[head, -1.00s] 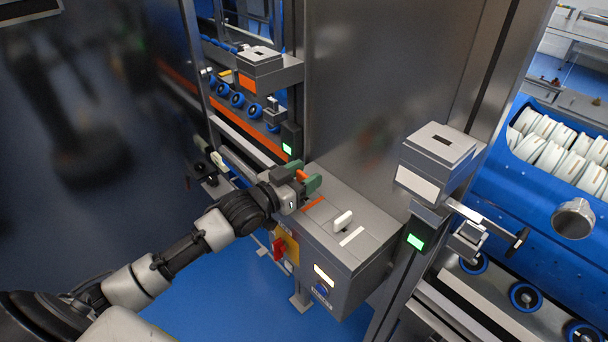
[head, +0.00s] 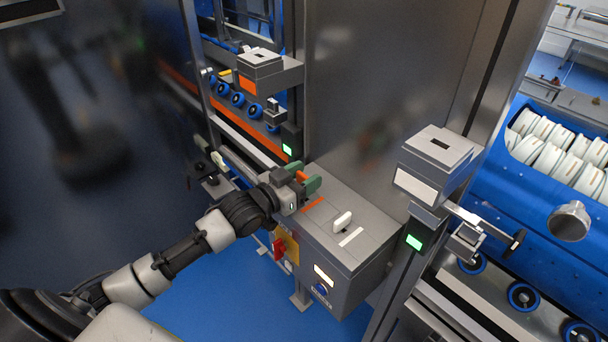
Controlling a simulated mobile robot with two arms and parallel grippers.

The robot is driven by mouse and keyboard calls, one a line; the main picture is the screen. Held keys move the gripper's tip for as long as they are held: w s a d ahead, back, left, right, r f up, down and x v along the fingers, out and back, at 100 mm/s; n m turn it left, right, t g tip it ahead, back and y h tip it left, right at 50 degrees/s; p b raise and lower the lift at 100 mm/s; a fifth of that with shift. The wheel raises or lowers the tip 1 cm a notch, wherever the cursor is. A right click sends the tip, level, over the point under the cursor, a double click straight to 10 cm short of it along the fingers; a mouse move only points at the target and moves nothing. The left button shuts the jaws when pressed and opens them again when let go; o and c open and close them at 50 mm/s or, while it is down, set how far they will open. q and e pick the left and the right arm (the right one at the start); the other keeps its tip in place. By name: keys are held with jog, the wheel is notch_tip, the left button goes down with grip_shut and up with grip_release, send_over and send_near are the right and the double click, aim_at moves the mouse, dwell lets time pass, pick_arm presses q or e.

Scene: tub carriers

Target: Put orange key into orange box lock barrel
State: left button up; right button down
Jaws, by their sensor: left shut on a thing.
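My left gripper (head: 308,180) is over the left end of the grey control box (head: 368,226). It is shut on the orange key (head: 302,175), which shows as a small orange piece between the green-tipped fingers. An orange strip (head: 313,205) marks the box top just in front of the gripper. The orange box (head: 261,66) with a dark slot on top and an orange front label (head: 248,85) stands on a ledge at the back left, well apart from the gripper. My right gripper is not in view.
A similar box with a white label (head: 415,187) stands at the right. A white key (head: 342,220) stands on the control box beside a white strip (head: 352,237). A tall steel column (head: 380,90) rises behind. A blue tub (head: 540,190) with white discs is at the right.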

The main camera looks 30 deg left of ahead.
pick_arm(q)
jog(key=shift+f+b, duration=0.9)
jog(key=shift+f, duration=0.75)
jog(key=o, duration=1)
jog(key=b+v, duration=0.1)
jog(key=v, duration=1)
jog(key=shift+w, duration=0.1)
